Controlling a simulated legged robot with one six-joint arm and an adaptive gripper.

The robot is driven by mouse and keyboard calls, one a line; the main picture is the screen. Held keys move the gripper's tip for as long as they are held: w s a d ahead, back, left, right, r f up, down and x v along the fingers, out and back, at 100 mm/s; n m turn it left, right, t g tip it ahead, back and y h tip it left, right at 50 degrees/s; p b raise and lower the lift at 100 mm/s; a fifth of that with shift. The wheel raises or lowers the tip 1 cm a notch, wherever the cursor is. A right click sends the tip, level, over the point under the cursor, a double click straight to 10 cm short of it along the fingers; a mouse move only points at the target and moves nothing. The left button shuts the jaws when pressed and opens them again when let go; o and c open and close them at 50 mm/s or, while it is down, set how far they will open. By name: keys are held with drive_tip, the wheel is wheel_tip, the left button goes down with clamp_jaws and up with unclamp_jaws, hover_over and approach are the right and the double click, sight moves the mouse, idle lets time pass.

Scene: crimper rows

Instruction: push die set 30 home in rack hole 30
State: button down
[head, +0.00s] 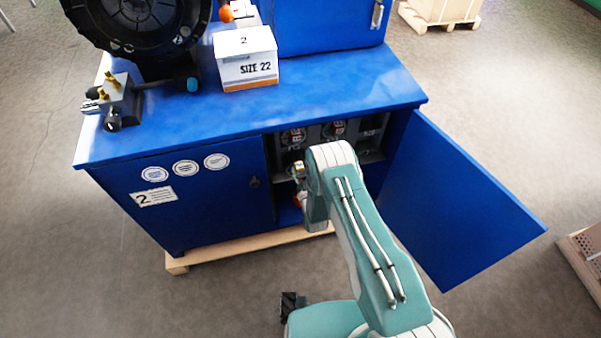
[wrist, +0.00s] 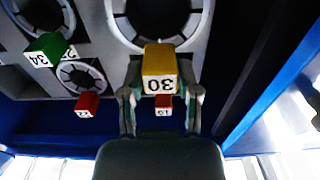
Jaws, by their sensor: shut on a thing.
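Die set 30 is a yellow block (wrist: 159,68) with an upside-down "30" on its near face, in the middle of the wrist view. My gripper (wrist: 163,98) is shut on it, one finger on each side. The grey rack (wrist: 92,20) is behind it, with a large dark ring-shaped opening (wrist: 122,28) around and above the block. The block hides the lower part of that opening, and I cannot tell how deep it sits.
A green block marked 34 (wrist: 46,50) and a red block (wrist: 87,104) sit at the left of the wrist view. Another red block (wrist: 164,104) shows between my fingers. The open blue door (head: 455,200) stands right of my arm. A "SIZE 22" box (head: 247,62) is on top.

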sight(297, 159)
drive_tip(key=shift+x, duration=2.55)
drive_tip(key=shift+c, duration=1.2)
unclamp_jaws()
drive_tip(key=shift+r, duration=0.2)
drive_tip(key=shift+f, duration=0.1)
drive_tip(key=shift+s+f, duration=0.2)
drive_tip(key=shift+f, duration=0.05)
drive_tip(key=v, duration=1.1)
drive_tip(key=shift+s, duration=0.3)
drive_tip(key=shift+d+r, duration=0.1)
drive_tip(key=shift+d, duration=0.05)
